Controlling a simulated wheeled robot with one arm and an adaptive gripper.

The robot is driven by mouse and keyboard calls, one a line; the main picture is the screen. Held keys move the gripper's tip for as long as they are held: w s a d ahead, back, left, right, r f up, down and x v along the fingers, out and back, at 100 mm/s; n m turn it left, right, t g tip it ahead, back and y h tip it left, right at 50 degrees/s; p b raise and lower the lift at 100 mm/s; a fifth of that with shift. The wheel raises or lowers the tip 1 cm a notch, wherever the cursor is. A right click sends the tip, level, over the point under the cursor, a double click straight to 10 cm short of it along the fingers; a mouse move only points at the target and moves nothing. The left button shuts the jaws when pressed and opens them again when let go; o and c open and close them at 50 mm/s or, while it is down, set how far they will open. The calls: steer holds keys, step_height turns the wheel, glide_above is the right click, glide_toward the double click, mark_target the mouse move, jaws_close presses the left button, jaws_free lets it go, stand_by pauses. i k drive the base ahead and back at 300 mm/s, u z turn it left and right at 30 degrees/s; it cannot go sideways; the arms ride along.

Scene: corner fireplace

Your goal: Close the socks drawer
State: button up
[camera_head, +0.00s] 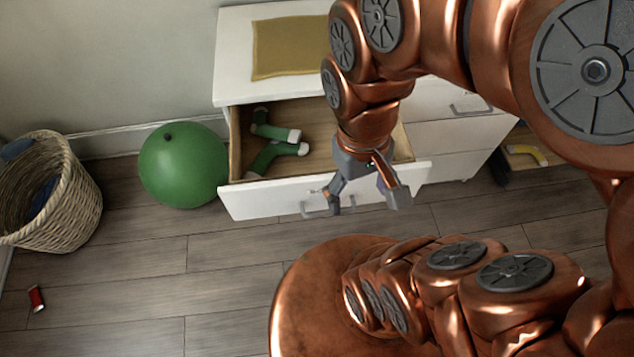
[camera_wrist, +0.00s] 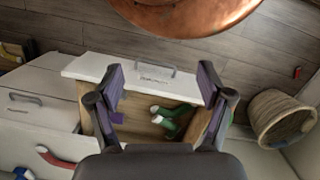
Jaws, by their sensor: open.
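The socks drawer (camera_head: 275,200) is pulled out of the white dresser (camera_head: 232,70). Green and white socks (camera_head: 272,155) lie inside at its left end; they also show in the wrist view (camera_wrist: 172,118). The drawer's front with its metal handle (camera_head: 320,208) faces the room, and the handle also shows in the wrist view (camera_wrist: 152,74). My gripper (camera_head: 368,206) is open and empty, pointing down over the right part of the drawer near its front panel. In the wrist view its two fingers (camera_wrist: 160,88) stand apart, with the front panel behind them. I cannot tell whether it touches the drawer.
A green ball (camera_head: 183,165) sits on the floor left of the drawer. A wicker basket (camera_head: 62,200) with dark cloth stands farther left, and a red can (camera_head: 37,298) lies on the floor. A yellow cloth (camera_head: 288,47) lies on the dresser top. Floor before the drawer's left part is clear.

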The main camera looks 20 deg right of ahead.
mark_target(291, 184)
steer(key=z, duration=1.6)
steer(key=k, duration=0.75)
steer(key=u, duration=1.2)
